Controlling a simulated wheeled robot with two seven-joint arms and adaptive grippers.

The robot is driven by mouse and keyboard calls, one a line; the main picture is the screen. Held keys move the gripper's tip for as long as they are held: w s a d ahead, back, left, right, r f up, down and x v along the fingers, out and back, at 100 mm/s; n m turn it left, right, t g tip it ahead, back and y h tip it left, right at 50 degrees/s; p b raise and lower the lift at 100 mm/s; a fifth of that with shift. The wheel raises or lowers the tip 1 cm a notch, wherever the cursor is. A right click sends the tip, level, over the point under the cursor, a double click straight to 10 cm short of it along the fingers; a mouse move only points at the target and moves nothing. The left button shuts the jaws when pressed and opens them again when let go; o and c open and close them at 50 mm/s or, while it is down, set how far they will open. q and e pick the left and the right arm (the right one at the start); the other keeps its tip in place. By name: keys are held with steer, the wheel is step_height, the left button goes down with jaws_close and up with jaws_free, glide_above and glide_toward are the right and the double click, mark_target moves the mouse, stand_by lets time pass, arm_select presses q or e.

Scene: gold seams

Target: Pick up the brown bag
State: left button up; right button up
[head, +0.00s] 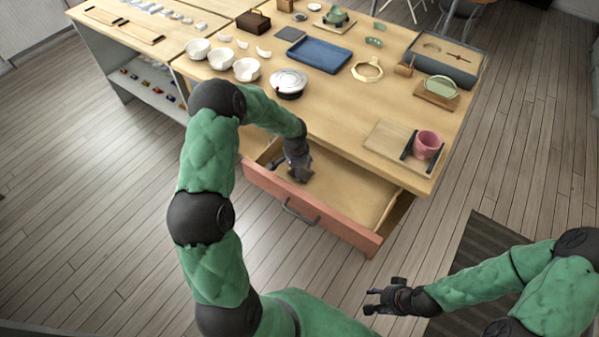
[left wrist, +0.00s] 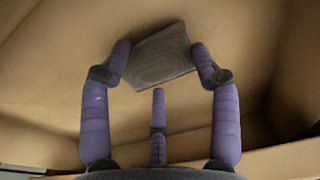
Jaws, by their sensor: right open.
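A flat grey-brown pouch, which looks like the brown bag (left wrist: 160,55), lies on the light wooden floor of the drawer in the left wrist view. My left gripper (left wrist: 159,75) is over it, with two purple fingers at its left and right edges and a third finger near its lower edge. The fingers are spread apart; firm contact cannot be made out. In the head view my left gripper (head: 300,172) reaches down into the open drawer, and I cannot make out the bag there. My right gripper (head: 372,300) is open and empty, well away from the drawer, above the floor.
The open drawer (head: 300,210) has a pink front with a dark handle and walls around my left gripper. The table above holds white bowls (head: 247,69), a blue tray (head: 318,55), a round lidded dish (head: 288,83) and a pink cup (head: 427,145). The drawer's right part looks clear.

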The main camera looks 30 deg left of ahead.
arm_select(q)
steer(key=shift+s+d, duration=0.1)
steer(key=shift+c, duration=0.6)
